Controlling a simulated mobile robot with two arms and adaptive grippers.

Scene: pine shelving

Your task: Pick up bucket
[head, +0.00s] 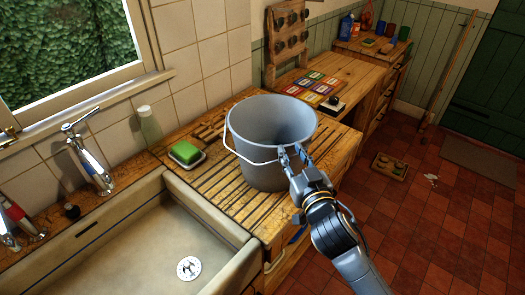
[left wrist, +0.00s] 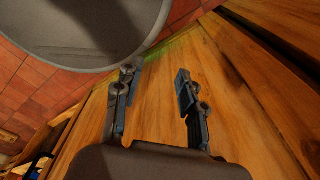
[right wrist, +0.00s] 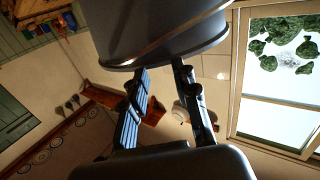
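The grey bucket (head: 270,140) stands upright on the wooden draining board (head: 215,185) beside the sink. Its white wire handle hangs down across its front. My right gripper (head: 292,155) is at the bucket's right side, just below the rim. In the right wrist view its two fingers (right wrist: 158,75) are apart, with the tips close to the bucket (right wrist: 165,30); I cannot tell if they touch it. My left gripper is outside the head view. In the left wrist view its fingers (left wrist: 155,80) are open and empty above wood, with the bucket (left wrist: 85,30) beyond.
The sink (head: 150,245) and tap (head: 90,160) lie left. A wooden bench (head: 350,75) with coloured packets stands behind right. The red tiled floor (head: 420,220) at right is mostly clear.

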